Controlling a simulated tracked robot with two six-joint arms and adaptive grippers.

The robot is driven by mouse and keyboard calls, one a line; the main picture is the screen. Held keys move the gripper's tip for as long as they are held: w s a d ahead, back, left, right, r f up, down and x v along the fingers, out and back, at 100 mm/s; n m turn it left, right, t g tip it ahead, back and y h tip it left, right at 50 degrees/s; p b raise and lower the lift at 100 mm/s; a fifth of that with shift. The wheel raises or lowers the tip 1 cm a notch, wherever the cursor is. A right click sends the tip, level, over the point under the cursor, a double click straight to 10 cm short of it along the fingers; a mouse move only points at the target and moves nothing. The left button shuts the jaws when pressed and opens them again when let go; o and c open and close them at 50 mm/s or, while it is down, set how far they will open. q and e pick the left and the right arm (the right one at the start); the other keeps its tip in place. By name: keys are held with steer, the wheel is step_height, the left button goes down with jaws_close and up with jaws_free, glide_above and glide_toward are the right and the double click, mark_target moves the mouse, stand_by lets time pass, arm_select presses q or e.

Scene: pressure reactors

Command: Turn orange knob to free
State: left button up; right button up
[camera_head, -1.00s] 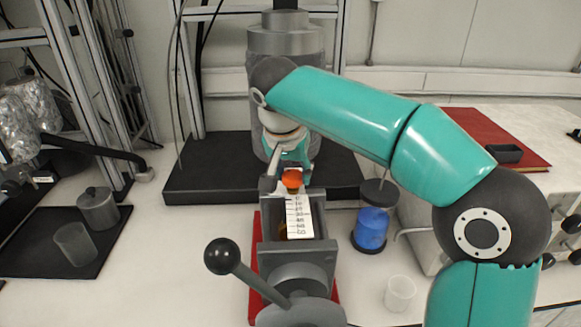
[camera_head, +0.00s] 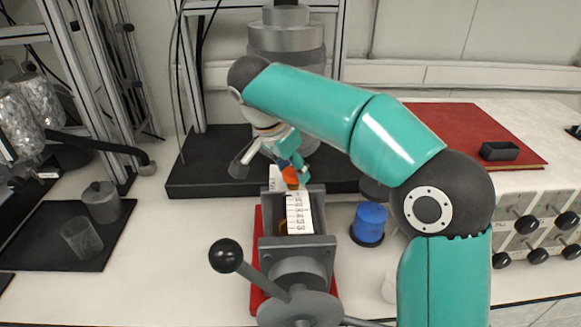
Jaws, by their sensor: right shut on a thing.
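The orange knob (camera_head: 289,178) sits at the far end of a white scaled part (camera_head: 299,213), which lies in a grey vise-like holder (camera_head: 298,247). My right gripper (camera_head: 293,168) reaches down from the upper left and is shut on the orange knob. Its fingers partly cover the knob, and its wrist is tilted. I cannot read the knob's setting from here. My left gripper is not in view.
A black ball-ended lever (camera_head: 226,255) sticks out at the holder's front left. Bare white bench lies between tray and holder.

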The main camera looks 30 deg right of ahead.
steer(key=shift+w+a, duration=0.1)
steer(key=shift+a, duration=0.05)
steer(key=o, duration=1.1)
steer(key=shift+w+a, duration=0.1)
steer(key=shift+o, duration=0.2)
steer(key=shift+r, duration=0.1)
steer(key=v, duration=1.1)
steer(key=shift+r, duration=0.3)
